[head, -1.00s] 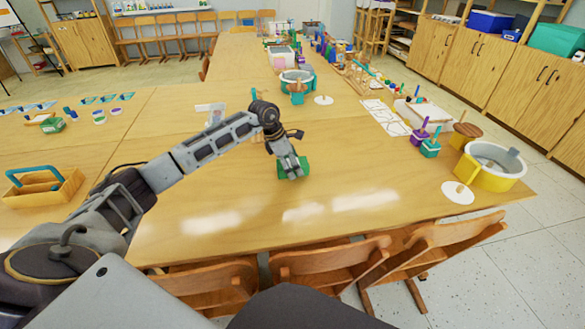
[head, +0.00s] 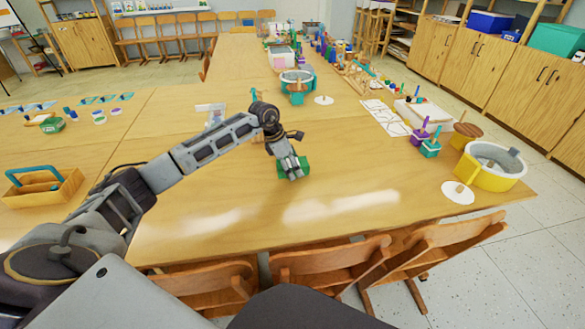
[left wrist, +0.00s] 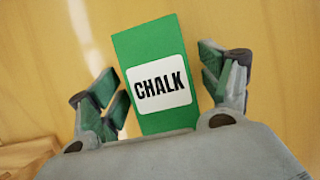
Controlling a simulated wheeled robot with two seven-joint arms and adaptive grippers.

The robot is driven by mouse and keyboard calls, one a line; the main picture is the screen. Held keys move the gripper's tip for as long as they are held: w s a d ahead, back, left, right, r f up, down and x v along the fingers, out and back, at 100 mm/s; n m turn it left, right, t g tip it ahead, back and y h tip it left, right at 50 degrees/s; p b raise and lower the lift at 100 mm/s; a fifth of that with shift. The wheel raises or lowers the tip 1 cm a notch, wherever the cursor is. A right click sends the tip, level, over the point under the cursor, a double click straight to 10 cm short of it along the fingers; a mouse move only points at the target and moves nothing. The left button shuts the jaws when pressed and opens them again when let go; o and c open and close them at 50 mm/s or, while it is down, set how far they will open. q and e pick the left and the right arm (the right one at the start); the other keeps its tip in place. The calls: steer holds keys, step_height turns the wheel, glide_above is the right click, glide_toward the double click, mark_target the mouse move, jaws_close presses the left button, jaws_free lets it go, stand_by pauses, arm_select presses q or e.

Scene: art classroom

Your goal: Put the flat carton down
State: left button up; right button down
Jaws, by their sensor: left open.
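The flat carton is a green box with a white label reading CHALK (left wrist: 150,48). In the head view the carton (head: 304,167) sits at the table's near middle, partly hidden by my left gripper (head: 292,172). In the left wrist view my left gripper (left wrist: 168,88) is open, with one finger on each side of the carton. A gap shows between the right finger and the carton; the left finger is close to its edge. The carton appears to lie on the wooden table (head: 240,215). My right gripper is not in view.
A yellow pot (head: 488,168) stands at the right table edge. A wooden caddy with a teal handle (head: 62,190) is at the left. Purple and teal stamps (head: 430,148) stand to the right. Chairs (head: 330,262) line the near edge. The table around the carton is clear.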

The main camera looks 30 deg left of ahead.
arm_select(q)
steer(key=c, duration=1.3)
steer(key=shift+r, duration=0.1)
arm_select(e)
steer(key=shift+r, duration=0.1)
